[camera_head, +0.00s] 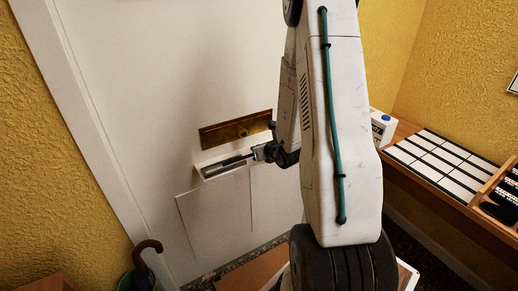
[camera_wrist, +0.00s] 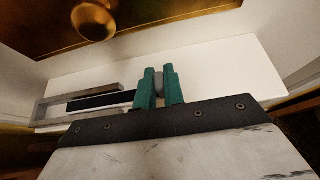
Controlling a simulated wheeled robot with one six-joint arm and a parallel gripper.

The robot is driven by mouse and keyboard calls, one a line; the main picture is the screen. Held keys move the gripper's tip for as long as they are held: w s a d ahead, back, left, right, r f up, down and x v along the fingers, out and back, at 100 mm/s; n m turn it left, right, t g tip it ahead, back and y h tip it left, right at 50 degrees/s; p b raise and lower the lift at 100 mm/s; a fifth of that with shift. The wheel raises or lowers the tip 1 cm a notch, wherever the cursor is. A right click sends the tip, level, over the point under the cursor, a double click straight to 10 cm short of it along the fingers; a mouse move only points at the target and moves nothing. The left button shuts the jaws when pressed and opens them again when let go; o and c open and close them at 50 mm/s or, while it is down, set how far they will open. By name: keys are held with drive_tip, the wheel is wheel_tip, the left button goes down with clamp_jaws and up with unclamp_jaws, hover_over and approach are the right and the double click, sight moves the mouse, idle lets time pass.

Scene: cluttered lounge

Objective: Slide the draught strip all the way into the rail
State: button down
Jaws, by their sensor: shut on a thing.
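The draught strip (camera_head: 233,161) is a dark, thin bar on a small white shelf against the white door; it also shows as a black bar in the wrist view (camera_wrist: 98,101). The grey rail (camera_wrist: 55,111) is a channel with two long sides, left of my gripper; it also shows in the head view (camera_head: 209,171). The strip's left part lies between the rail's sides, short of the rail's far left end. My gripper (camera_wrist: 159,76), with teal fingers, is shut on the strip's right end, marked by a grey piece. The fingers partly hide the held end.
A brass plate (camera_head: 235,130) with a round knob (camera_wrist: 95,20) is just above the white shelf (camera_wrist: 230,69). A wooden sideboard (camera_head: 424,180) with white panels stands right. An umbrella (camera_head: 146,261) stands lower left. The shelf right of my fingers is clear.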

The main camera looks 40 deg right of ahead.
drive_tip(key=c, duration=1.4)
unclamp_jaws()
drive_tip(key=v, duration=0.7)
drive_tip(key=shift+s, duration=0.4)
drive_tip(key=shift+a+r, duration=0.1)
drive_tip(key=shift+r, duration=0.1)
